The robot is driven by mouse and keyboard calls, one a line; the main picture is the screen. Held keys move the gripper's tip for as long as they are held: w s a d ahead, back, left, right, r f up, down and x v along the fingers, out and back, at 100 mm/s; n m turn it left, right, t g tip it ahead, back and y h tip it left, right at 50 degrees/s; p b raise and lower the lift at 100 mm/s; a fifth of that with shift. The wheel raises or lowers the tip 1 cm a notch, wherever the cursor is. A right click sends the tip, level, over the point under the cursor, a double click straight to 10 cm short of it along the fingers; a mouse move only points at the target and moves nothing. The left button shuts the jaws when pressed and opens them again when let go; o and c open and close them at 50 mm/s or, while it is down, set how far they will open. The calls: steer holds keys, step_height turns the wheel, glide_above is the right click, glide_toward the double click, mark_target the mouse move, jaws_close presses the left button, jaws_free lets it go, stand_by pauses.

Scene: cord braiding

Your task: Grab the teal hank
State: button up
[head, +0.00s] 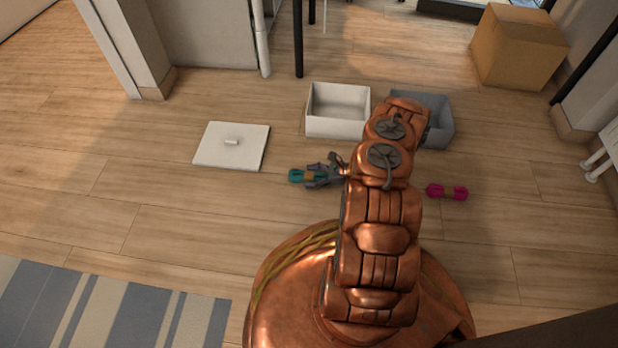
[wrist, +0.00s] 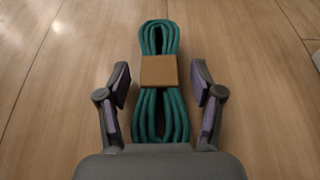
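The teal hank (head: 299,176) lies on the wooden floor left of my arm, in front of the white box. In the wrist view the teal hank (wrist: 161,105) runs lengthwise between my fingers, with a brown band around its middle. My gripper (wrist: 160,84) is open, one finger on each side of the band, with a gap on both sides. In the head view my gripper (head: 318,175) is low by the hank and covers part of it. The hank's near end is hidden behind the gripper's body.
A magenta hank (head: 447,192) lies on the floor to the right. A white open box (head: 338,125) and a grey open box (head: 437,133) stand behind. A white lid (head: 232,146) lies flat at the left. A cardboard box (head: 517,47) is at the back right.

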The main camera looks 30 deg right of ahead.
steer(key=c, duration=0.9)
